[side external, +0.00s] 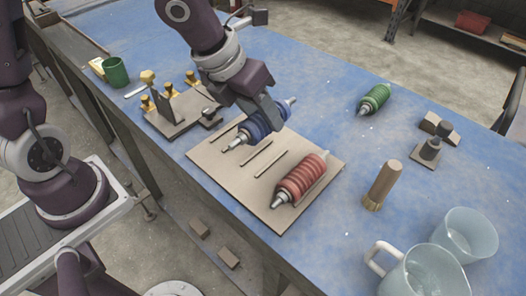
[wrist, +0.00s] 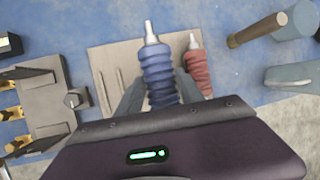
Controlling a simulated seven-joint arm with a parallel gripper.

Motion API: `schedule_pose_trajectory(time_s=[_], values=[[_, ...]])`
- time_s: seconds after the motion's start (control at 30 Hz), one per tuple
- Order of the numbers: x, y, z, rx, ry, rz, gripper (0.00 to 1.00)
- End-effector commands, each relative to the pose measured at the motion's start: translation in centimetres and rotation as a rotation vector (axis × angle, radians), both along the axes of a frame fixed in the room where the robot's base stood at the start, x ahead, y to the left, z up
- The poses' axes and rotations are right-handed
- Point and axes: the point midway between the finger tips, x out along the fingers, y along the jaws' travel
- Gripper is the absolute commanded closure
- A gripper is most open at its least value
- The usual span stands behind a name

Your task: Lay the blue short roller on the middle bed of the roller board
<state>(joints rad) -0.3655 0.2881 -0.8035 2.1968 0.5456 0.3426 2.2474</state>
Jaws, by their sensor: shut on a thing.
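The blue short roller (side external: 260,122) is ribbed, with metal shaft ends, and my gripper (side external: 267,116) is shut on its middle. It lies roughly level, over or at the far part of the roller board (side external: 210,160); I cannot tell whether it touches the board. In the wrist view the blue roller (wrist: 156,70) stands between the two fingers of my gripper (wrist: 160,92), its near end hidden by the gripper body. The board (wrist: 106,60) is tan with thin raised strips. A red roller (side external: 301,178) lies on the board's right bed; it also shows in the wrist view (wrist: 196,70).
A green roller (side external: 375,97) lies on the blue table at the back right. A brown cylinder (side external: 383,184) and glass mugs (side external: 425,272) stand to the right. A bracket stand with brass knobs (side external: 175,110) and a green cup (side external: 115,72) are on the left.

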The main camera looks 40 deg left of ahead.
Motion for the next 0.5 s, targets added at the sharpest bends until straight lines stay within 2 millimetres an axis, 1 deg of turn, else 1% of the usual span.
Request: schedule_pose_trajectory(time_s=[0.03, 0.13, 0.2, 0.37, 0.5], values=[[-0.3, -0.2, -1.2, 0.003, 0.005, -0.011, 1.0], [-0.2, -0.2, -3.1, 0.003, 0.003, -0.009, 1.0], [-0.1, -0.1, -4.0, 0.004, 0.003, -0.008, 1.0], [-0.1, -0.1, -5.3, 0.004, 0.001, -0.008, 1.0], [-0.2, -0.1, -7.3, 0.004, 0.006, -0.009, 1.0]])
